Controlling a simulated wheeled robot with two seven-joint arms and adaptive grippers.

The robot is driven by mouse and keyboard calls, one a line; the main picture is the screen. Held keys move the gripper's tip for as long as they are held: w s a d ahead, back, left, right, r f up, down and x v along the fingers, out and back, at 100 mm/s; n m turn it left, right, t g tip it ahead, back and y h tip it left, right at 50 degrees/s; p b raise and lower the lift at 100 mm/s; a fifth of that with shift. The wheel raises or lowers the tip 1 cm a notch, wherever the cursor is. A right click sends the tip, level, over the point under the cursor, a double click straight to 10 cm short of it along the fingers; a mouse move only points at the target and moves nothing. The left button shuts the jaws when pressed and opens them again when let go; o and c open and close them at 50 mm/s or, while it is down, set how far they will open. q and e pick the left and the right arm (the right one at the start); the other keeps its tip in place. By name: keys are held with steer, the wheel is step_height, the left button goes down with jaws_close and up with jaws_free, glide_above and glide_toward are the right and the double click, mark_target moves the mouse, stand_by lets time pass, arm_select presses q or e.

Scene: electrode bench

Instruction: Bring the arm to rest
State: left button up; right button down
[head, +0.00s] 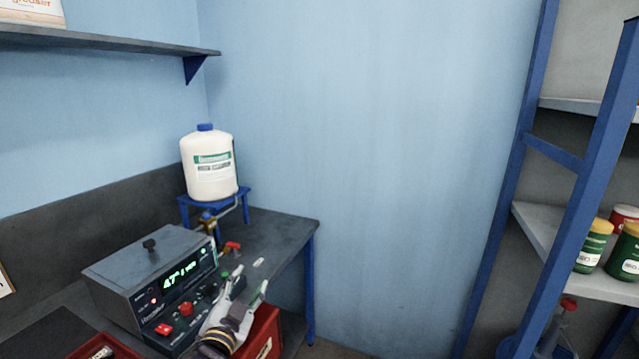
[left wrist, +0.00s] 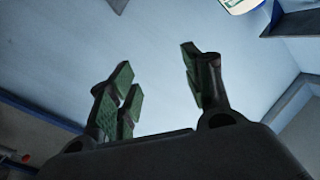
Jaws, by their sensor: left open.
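My left gripper (head: 244,291) shows at the bottom of the head view, in front of the meter box and beside the red bin. Its two fingers are spread apart with nothing between them. In the left wrist view the open fingers (left wrist: 160,90) with green pads stand against a pale blue wall and hold nothing. My right gripper is in neither view.
A grey meter box (head: 150,270) with a green lit display stands on the dark bench (head: 285,228). A white jug (head: 208,168) sits on a blue stand behind it. A red bin (head: 262,338) is close by the gripper. A blue-framed shelf rack (head: 512,190) stands at right.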

arm_select(q)
steer(key=s+a+f+n+g+y, duration=0.1)
steer(key=s+a+f+n+g, duration=0.15)
steer(key=s+f+g, duration=0.75)
steer(key=s+a+f+n+g, duration=0.2)
steer(key=s+f+n+g, duration=0.25)
steer(key=s+f, duration=1.05)
step_height(320, 180, down, 32)
steer(key=s+r+m+g, duration=0.1)
steer(key=s, duration=0.2)
steer(key=s+a+f, duration=0.3)
steer(key=s+f, duration=0.7)
steer(key=s, duration=0.1)
steer(key=s+a+f+g, duration=0.1)
steer(key=s+a+f, duration=0.2)
steer(key=s+f, duration=0.7)
steer(key=shift+s+f+y, duration=0.35)
steer(key=shift+y, duration=0.05)
steer(key=shift+g, duration=0.25)
stand_by(1.1)
